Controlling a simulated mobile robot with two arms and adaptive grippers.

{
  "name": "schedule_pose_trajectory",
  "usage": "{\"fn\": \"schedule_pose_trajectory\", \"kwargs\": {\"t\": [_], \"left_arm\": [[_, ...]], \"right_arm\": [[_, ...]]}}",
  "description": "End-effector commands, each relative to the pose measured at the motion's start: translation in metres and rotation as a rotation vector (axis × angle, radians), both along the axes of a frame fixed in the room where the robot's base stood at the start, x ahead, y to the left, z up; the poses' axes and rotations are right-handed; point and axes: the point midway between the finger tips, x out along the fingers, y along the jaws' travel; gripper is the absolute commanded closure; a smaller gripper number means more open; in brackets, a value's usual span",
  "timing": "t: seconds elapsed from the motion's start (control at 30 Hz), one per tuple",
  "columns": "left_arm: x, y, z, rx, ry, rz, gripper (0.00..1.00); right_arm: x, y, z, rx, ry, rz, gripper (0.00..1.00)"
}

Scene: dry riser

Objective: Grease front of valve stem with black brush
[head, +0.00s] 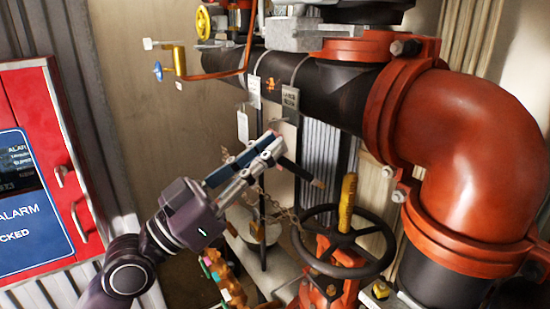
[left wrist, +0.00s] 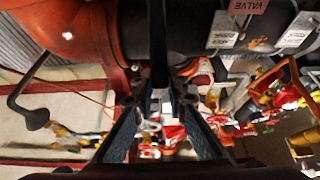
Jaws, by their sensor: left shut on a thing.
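My left gripper (head: 272,148) reaches in from the left in the head view, above and to the left of the valve. It is shut on a thin dark stick, which I take to be the black brush (head: 302,173); it slants down to the right and ends in a brownish tip. In the left wrist view the dark stick (left wrist: 158,45) stands between the fingers. The black handwheel (head: 372,262) sits on the red valve body (head: 320,287), below and to the right of the brush tip, apart from it. A yellow upright piece (head: 348,200) rises at the wheel.
A large red pipe elbow (head: 470,165) fills the right side, joined to a dark horizontal pipe (head: 330,95) with hanging tags (head: 290,97). A chain (head: 275,208) hangs behind the gripper. A red alarm cabinet (head: 45,170) stands at the left.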

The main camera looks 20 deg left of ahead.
Motion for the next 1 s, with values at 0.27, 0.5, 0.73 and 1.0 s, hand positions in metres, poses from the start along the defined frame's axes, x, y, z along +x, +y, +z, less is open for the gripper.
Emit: {"fn": "schedule_pose_trajectory", "kwargs": {"t": [0.27,0.5,0.73,1.0], "left_arm": [[0.024,-0.019,-0.008,-0.004,-0.006,-0.002,1.00],[0.039,-0.031,-0.014,-0.006,-0.010,-0.003,1.00],[0.043,-0.034,-0.016,-0.004,-0.011,-0.002,1.00],[0.043,-0.034,-0.016,-0.004,-0.011,-0.002,1.00]], "right_arm": [[0.000,-0.001,0.002,-0.001,0.000,0.000,0.29],[0.000,-0.001,0.001,-0.001,0.000,0.000,0.29],[0.000,-0.001,0.001,-0.001,0.000,0.001,0.29],[0.000,-0.001,0.001,-0.001,0.000,0.001,0.29]]}}
